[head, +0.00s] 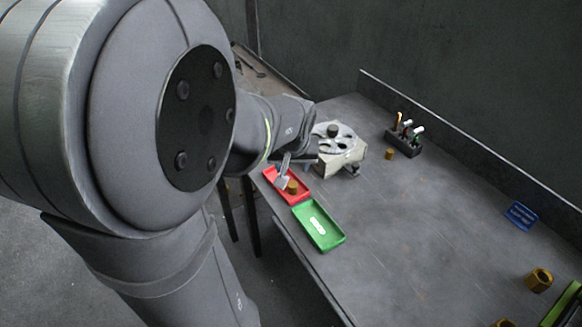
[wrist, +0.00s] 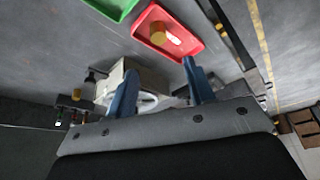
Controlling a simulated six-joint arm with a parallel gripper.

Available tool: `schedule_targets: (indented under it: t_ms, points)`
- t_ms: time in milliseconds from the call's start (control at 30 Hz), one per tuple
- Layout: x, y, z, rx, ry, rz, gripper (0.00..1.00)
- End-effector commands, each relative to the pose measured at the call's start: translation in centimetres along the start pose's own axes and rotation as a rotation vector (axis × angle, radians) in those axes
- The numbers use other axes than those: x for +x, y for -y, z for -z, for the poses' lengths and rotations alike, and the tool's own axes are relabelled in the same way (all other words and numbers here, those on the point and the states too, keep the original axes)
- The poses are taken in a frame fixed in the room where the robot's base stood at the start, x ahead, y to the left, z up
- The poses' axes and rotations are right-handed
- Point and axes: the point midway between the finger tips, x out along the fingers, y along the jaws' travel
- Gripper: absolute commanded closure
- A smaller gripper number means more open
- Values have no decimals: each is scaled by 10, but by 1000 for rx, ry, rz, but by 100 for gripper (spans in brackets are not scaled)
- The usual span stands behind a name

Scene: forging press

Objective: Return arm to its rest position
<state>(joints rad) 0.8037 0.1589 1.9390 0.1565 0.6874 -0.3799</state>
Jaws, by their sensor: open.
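My gripper (wrist: 157,95) is open and empty in the wrist view, its two blue-grey fingers apart. In the head view my gripper (head: 283,176) is small and hangs close to the red tray (head: 293,198), with my arm reaching in from the left. The red tray (wrist: 192,45) holds a brass-coloured cylinder (wrist: 158,35), also visible in the head view (head: 292,187). The gap between gripper and tray cannot be judged exactly.
A green tray (head: 331,241) adjoins the red one. A grey machine with a round disc (head: 340,160) stands just behind my gripper. A dark tool holder (head: 404,146), a blue stand (head: 521,216) and brass pieces (head: 539,279) are farther right. The table's middle is clear.

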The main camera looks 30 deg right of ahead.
Motion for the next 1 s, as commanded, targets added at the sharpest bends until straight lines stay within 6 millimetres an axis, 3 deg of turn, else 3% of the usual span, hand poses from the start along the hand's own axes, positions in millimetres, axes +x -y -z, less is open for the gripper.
schedule_targets:
  t_ms: [467, 1000]
  points:
    - [6, 0, 0, 0, 2, 1, 51]
    - [82, 0, -1, 0, 4, 1, 51]
